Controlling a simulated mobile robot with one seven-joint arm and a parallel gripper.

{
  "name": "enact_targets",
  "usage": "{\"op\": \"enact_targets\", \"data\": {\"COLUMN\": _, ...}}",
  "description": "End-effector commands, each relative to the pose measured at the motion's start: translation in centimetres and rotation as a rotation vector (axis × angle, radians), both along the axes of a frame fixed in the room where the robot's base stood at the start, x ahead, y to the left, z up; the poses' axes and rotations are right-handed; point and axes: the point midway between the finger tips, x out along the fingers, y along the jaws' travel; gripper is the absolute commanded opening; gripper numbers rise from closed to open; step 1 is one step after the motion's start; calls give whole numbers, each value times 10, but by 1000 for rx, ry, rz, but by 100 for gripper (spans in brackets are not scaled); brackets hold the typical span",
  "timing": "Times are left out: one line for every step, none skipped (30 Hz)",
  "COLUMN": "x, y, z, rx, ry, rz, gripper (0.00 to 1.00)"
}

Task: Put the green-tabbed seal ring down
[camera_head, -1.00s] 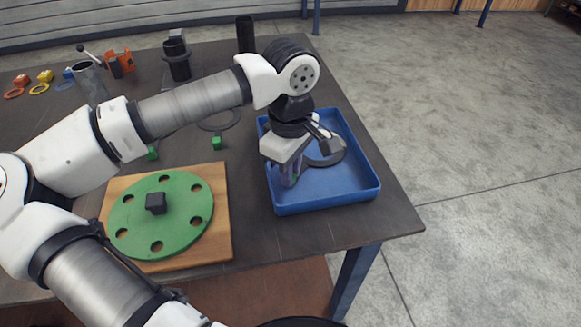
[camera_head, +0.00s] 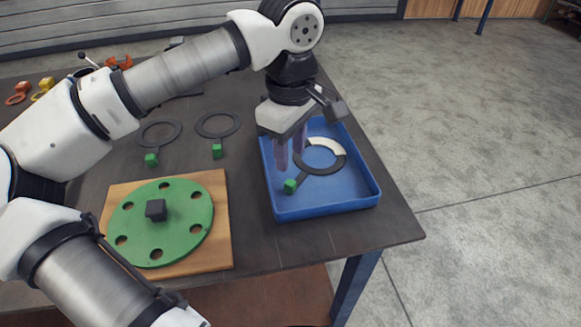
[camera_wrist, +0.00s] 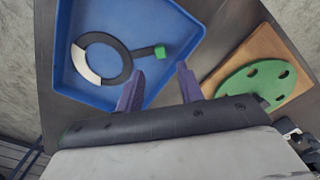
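The green-tabbed seal ring (camera_head: 343,163) lies in the blue tray (camera_head: 330,205). It is dark with one pale section, and its green tab (camera_head: 290,186) points toward the front left of the tray. In the wrist view the whole ring (camera_wrist: 122,51) and its green tab (camera_wrist: 159,51) lie flat on the tray floor (camera_wrist: 130,15). My gripper (camera_head: 289,163) is above the tray, and its purple fingers are apart. In the wrist view my gripper (camera_wrist: 160,75) is open and empty, clear of the ring and tab.
Two dark rings with green tabs (camera_head: 159,132) (camera_head: 218,125) lie on the table behind the wooden board (camera_head: 222,225). A green flange disc (camera_head: 180,235) with a dark block rests on that board. Orange and yellow tabbed rings (camera_head: 40,95) sit at the back left.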

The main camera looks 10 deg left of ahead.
Motion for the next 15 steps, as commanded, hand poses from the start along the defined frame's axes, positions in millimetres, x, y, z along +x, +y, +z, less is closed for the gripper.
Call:
{"op": "enact_targets", "data": {"x": 1, "y": 0, "z": 11, "rx": 1, "ry": -2, "rz": 1, "gripper": 37}}
{"op": "enact_targets", "data": {"x": 0, "y": 0, "z": 16, "rx": 0, "ry": -2, "rz": 1, "gripper": 37}}
{"op": "enact_targets", "data": {"x": 0, "y": 0, "z": 23, "rx": 0, "ry": -1, "rz": 0, "gripper": 37}}
{"op": "enact_targets", "data": {"x": 0, "y": 0, "z": 28, "rx": 0, "ry": -1, "rz": 1, "gripper": 37}}
{"op": "enact_targets", "data": {"x": 0, "y": 0, "z": 32, "rx": 0, "ry": -1, "rz": 1, "gripper": 37}}
{"op": "enact_targets", "data": {"x": 0, "y": 0, "z": 37, "rx": 1, "ry": 0, "rz": 1, "gripper": 37}}
{"op": "enact_targets", "data": {"x": 0, "y": 0, "z": 40, "rx": 1, "ry": 0, "rz": 0, "gripper": 37}}
{"op": "enact_targets", "data": {"x": 0, "y": 0, "z": 42, "rx": 1, "ry": 0, "rz": 0, "gripper": 37}}
{"op": "enact_targets", "data": {"x": 0, "y": 0, "z": 45, "rx": 1, "ry": 0, "rz": 0, "gripper": 37}}
{"op": "enact_targets", "data": {"x": 0, "y": 0, "z": 47, "rx": 0, "ry": 0, "rz": -1, "gripper": 37}}
{"op": "enact_targets", "data": {"x": 0, "y": 0, "z": 48, "rx": 0, "ry": 0, "rz": -1, "gripper": 37}}
{"op": "enact_targets", "data": {"x": 0, "y": 0, "z": 49, "rx": -1, "ry": 0, "rz": -1, "gripper": 37}}
{"op": "enact_targets", "data": {"x": 0, "y": 0, "z": 49, "rx": 0, "ry": 1, "rz": -1, "gripper": 37}}
{"op": "enact_targets", "data": {"x": 0, "y": 0, "z": 49, "rx": 0, "ry": 1, "rz": -1, "gripper": 37}}
{"op": "enact_targets", "data": {"x": 0, "y": 0, "z": 49, "rx": 0, "ry": 1, "rz": -1, "gripper": 37}}
